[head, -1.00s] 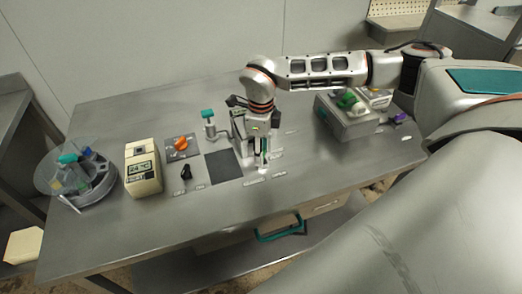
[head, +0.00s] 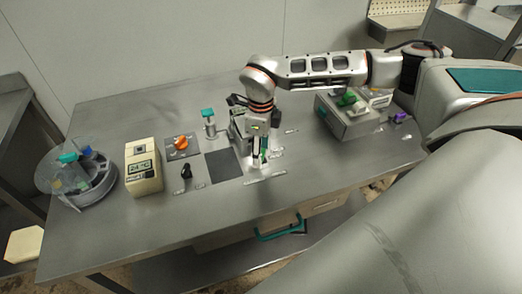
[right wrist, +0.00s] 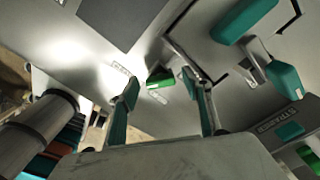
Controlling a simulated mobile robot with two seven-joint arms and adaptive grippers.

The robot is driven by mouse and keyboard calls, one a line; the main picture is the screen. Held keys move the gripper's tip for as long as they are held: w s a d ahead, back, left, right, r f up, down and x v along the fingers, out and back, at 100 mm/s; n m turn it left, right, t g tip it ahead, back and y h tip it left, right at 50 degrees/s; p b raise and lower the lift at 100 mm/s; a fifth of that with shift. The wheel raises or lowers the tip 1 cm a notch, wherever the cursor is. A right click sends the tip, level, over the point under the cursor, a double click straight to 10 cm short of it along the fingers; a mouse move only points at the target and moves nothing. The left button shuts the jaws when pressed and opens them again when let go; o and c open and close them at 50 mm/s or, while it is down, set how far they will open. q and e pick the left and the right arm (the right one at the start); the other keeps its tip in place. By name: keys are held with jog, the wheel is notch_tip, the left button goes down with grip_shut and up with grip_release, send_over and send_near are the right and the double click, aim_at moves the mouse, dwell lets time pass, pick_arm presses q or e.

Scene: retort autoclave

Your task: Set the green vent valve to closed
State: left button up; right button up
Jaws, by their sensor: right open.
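The green vent valve shows as a small bright green handle (right wrist: 158,80) in the right wrist view, close to the table surface beside small white labels. My right gripper (right wrist: 161,82) is open, with one fingertip on each side of the handle; whether either touches it, I cannot tell. In the head view my right gripper (head: 259,163) points down at the table, right of a dark square pad. The arm and fingers mostly hide the valve there, and its exact setting is not readable. My left gripper is not in view.
An orange knob (head: 181,142), a black knob (head: 186,171), a cream display box (head: 143,168) and a teal-topped post (head: 208,123) stand left of the gripper. A round clear-lidded vessel (head: 88,181) is far left. A grey box (head: 349,121) stands right.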

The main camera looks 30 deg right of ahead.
notch_tip(320, 180, up, 12)
dwell(0.5)
dwell(0.6)
